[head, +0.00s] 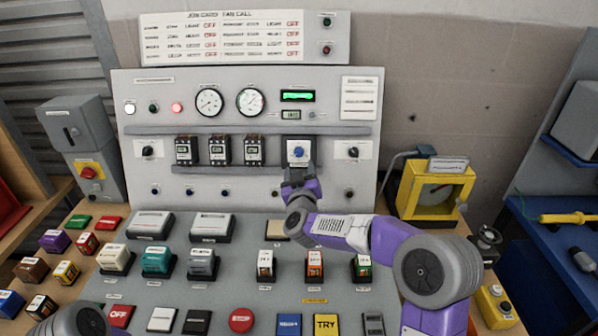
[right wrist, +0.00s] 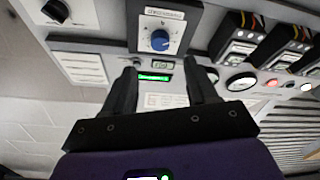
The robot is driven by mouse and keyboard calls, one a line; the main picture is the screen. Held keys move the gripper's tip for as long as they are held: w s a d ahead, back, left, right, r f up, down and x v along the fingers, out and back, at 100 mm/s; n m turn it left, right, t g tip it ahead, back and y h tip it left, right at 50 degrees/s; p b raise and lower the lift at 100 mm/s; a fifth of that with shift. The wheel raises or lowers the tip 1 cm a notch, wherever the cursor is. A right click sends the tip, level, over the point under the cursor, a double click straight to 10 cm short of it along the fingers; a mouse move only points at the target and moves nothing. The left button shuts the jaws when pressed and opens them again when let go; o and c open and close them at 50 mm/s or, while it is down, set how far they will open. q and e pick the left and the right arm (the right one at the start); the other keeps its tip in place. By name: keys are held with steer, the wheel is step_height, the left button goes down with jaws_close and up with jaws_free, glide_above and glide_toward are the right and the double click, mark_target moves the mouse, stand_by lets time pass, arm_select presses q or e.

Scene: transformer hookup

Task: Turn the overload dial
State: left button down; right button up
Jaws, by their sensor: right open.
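A blue dial (head: 298,152) sits on a white-faced plate on the upright grey panel, right of a row of black breaker modules. It also shows in the right wrist view (right wrist: 160,40), with a scale printed around it; the label is too small to read. My right gripper (head: 299,172) is just below and in front of the dial. In the right wrist view its two black fingers (right wrist: 166,73) are apart and empty, with the dial beyond the tips, roughly between their lines. My left gripper is not in view; only a part of my left arm shows at the bottom left.
Black knobs sit on white plates left (head: 147,150) and right (head: 353,152) of the panel. Breaker modules (head: 220,151) stand left of the dial. A grey rail (head: 160,130) runs above them. Several blocks and switches crowd the sloping desk. A yellow meter (head: 435,190) stands right.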

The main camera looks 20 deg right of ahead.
mark_target(299, 153)
steer(key=shift+b+x, duration=0.35)
steer(key=shift+x, duration=3.45)
steer(key=shift+f, duration=0.1)
steer(key=c, duration=1)
steer(key=shift+c, duration=0.2)
steer(key=shift+m, duration=0.3)
